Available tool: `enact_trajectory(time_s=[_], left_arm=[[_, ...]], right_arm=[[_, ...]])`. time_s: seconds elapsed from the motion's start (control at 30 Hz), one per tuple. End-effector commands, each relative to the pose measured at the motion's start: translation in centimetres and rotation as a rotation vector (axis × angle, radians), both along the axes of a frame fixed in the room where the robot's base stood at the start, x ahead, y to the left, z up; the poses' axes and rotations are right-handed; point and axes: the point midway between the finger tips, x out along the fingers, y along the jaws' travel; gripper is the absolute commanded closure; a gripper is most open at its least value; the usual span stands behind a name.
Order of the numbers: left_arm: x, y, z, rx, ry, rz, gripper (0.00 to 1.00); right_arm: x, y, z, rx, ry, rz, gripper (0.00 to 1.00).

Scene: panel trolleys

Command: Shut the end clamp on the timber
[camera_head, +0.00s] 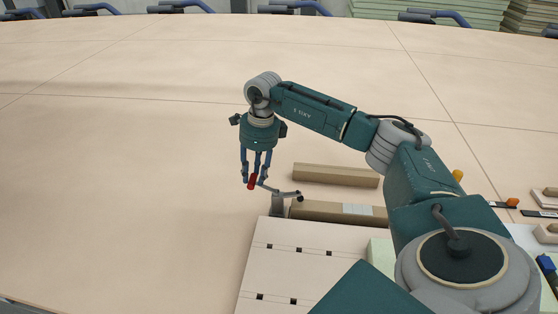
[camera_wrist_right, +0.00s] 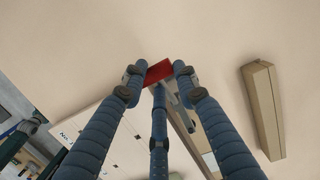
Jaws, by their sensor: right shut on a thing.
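The end clamp (camera_head: 278,204) stands at the far edge of a pale board with square holes. Its grey lever ends in a red handle (camera_head: 252,181), which points left. My right gripper (camera_head: 255,180) is shut on the red handle; the handle also shows between the fingertips in the right wrist view (camera_wrist_right: 159,71). A timber (camera_head: 315,210) with a pale band lies along the board's far edge, its left end beside the clamp. Whether the clamp's pad touches the timber I cannot tell. My left gripper is not in view.
A second timber (camera_head: 336,175) lies loose on the floor behind the clamp; it also shows in the right wrist view (camera_wrist_right: 262,110). The holed board (camera_head: 275,260) is bare. Small tools and blocks (camera_head: 545,232) lie at the right. Open floor stretches left and behind.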

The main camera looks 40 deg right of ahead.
Motion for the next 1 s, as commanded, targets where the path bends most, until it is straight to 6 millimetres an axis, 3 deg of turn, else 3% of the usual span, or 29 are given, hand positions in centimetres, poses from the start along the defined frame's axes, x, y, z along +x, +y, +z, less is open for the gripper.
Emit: enact_trajectory(time_s=[0.03, 0.27, 0.57, 0.6, 0.73, 1.0], left_arm=[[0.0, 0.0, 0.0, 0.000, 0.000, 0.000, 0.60], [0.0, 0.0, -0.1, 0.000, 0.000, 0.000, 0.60], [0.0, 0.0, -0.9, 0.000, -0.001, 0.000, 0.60], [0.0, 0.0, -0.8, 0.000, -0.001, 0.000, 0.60], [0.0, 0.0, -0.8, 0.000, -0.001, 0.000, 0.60], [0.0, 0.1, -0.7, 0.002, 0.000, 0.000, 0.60]], right_arm=[[-0.5, 1.0, -0.4, 0.016, 0.018, 0.015, 0.92], [-0.4, 1.0, -0.4, 0.016, 0.017, 0.015, 0.92], [0.0, 1.3, -1.9, 0.017, 0.017, 0.015, 0.90], [0.0, 1.3, -1.8, 0.017, 0.016, 0.014, 0.64], [0.1, 1.2, -1.7, 0.015, 0.012, 0.013, 0.41], [0.3, 0.9, -1.4, 0.013, 0.007, 0.006, 0.41]])
